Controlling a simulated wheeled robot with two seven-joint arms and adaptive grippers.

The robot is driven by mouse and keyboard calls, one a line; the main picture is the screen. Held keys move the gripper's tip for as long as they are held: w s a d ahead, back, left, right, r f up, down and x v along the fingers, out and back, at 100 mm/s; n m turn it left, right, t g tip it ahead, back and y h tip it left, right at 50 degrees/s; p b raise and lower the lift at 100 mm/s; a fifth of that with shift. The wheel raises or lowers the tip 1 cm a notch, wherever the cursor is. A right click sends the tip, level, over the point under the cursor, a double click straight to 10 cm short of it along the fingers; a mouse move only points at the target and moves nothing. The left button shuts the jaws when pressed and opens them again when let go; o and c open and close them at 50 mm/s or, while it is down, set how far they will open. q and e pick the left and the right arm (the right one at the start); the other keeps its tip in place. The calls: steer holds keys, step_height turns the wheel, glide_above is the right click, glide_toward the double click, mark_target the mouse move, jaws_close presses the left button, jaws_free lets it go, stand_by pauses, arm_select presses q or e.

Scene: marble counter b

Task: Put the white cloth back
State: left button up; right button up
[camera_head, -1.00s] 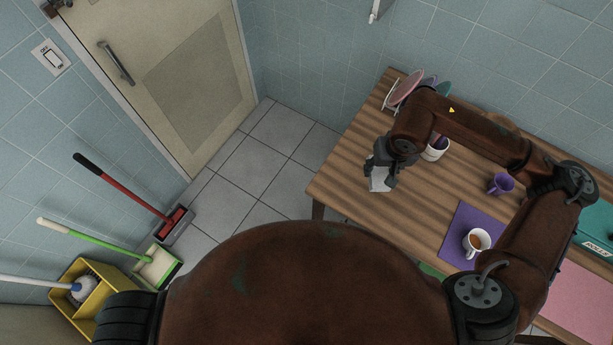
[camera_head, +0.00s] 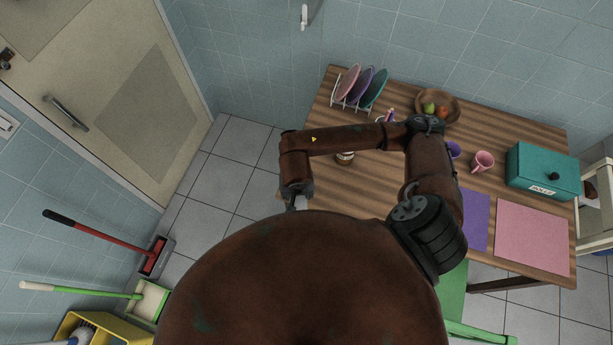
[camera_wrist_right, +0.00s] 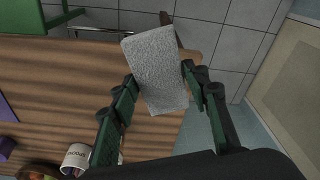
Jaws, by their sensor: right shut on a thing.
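The white cloth (camera_wrist_right: 158,72) is a pale, folded, rough-textured rectangle in the right wrist view. My right gripper (camera_wrist_right: 160,82) is shut on it, with one finger on each long side. In the wrist view the cloth is above the table corner, its far end in front of the floor. In the head view my right gripper (camera_head: 298,203) is close to my body by the table's left end. Only a small white bit of the cloth shows there; my own body hides the rest. My left gripper is out of view.
A white wall hook (camera_head: 304,17) hangs behind.

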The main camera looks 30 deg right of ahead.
steer(key=w+d+f+p, duration=0.1)
steer(key=w+d+f, duration=0.3)
steer(key=w+d+f+p, duration=0.1)
steer(key=w+d+f, duration=0.3)
steer(key=shift+w+d+f, duration=0.15)
steer(key=shift+w+f, duration=0.1)
steer(key=shift+w, duration=0.05)
steer(key=shift+w+d+f, duration=0.1)
steer(key=shift+d+f, duration=0.05)
steer(key=shift+f, duration=0.05)
step_height(320, 180, down, 3)
steer(key=shift+w+d+f+p, duration=0.15)
steer(key=shift+f+p, duration=0.05)
steer(key=shift+p, duration=0.3)
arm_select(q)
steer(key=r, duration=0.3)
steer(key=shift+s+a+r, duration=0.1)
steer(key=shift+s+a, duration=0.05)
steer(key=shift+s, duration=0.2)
arm_select(e)
steer(key=shift+f, duration=0.1)
steer(key=shift+f, duration=0.1)
steer(key=o, duration=1)
